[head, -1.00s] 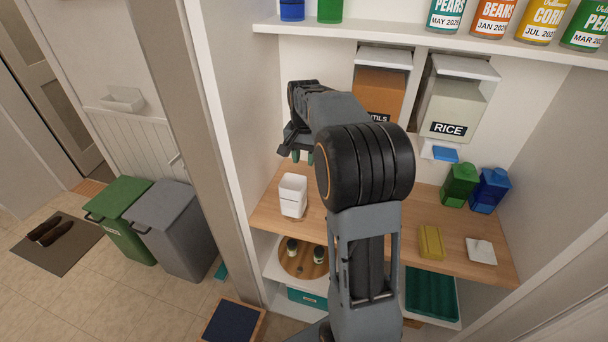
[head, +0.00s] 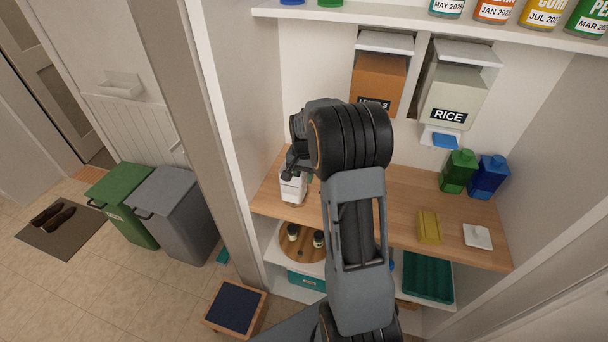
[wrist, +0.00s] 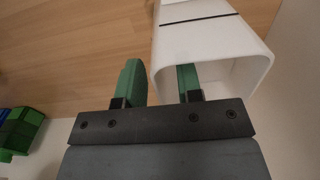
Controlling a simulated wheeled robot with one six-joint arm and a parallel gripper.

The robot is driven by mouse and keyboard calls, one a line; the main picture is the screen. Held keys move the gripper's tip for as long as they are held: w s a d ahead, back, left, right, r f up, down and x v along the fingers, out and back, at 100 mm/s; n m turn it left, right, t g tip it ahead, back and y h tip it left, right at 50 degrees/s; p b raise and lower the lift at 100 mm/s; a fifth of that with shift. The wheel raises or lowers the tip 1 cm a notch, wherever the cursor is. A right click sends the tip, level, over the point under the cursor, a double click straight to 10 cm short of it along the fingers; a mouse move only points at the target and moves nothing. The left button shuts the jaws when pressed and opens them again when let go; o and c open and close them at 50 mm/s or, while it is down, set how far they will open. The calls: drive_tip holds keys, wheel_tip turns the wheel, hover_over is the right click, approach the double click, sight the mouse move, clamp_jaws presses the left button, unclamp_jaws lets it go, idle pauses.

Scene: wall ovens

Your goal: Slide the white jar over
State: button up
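The white jar (head: 292,190) stands on the left part of the wooden counter, partly covered by my gripper in the head view. It is a squarish white box with a dark seam, large at the upper right of the wrist view (wrist: 212,48). My gripper (wrist: 159,82) has its two green fingers apart, so it is open. The right finger overlaps the jar's near, hollow-looking end; the left finger is outside the jar's left edge. I cannot tell whether either finger touches it. In the head view the fingertips are mostly hidden.
On the wooden counter (head: 385,205), a yellow block (head: 429,227), a white dish (head: 477,236), a green canister (head: 458,172) and a blue canister (head: 488,183) stand to the right. The rice dispenser (head: 455,95) hangs above. The cupboard's left wall (head: 236,110) is close beside the jar.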

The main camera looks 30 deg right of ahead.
drive_tip(key=shift+c, duration=0.2)
clamp_jaws()
idle(0.5)
